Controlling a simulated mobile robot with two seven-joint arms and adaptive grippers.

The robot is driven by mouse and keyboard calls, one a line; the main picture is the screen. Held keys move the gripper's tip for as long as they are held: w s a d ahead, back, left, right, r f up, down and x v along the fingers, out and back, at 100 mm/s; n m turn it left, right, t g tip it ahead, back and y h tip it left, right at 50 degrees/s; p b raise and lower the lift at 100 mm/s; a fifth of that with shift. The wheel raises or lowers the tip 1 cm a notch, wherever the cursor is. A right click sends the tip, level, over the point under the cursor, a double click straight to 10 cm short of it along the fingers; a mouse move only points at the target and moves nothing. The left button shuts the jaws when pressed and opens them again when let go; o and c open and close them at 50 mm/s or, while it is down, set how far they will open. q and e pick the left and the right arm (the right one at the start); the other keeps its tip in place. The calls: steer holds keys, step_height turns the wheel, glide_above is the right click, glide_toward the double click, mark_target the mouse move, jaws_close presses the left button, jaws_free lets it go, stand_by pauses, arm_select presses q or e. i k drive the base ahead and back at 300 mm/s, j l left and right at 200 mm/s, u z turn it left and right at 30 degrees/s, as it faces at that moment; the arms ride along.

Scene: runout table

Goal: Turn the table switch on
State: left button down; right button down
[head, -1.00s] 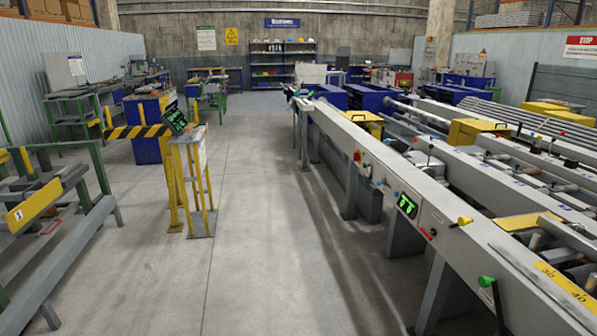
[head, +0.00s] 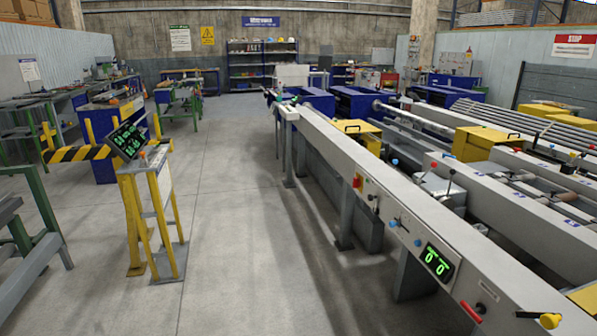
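The long grey runout table (head: 330,147) runs from the middle back to the lower right. Neither of my grippers is in view.
A yellow-framed stand (head: 155,215) with a tilted green-text screen (head: 126,141) and a striped barrier (head: 80,154) stand to the left. Green and grey racking (head: 40,245) is at the far left. The concrete floor (head: 235,230) between stand and table is clear.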

mark_target(356, 182)
steer(key=i+j+z, duration=0.15)
steer(key=i+z, duration=0.2)
steer(key=i, duration=0.2)
steer(key=i+j+z, duration=0.3)
steer(key=i, duration=0.2)
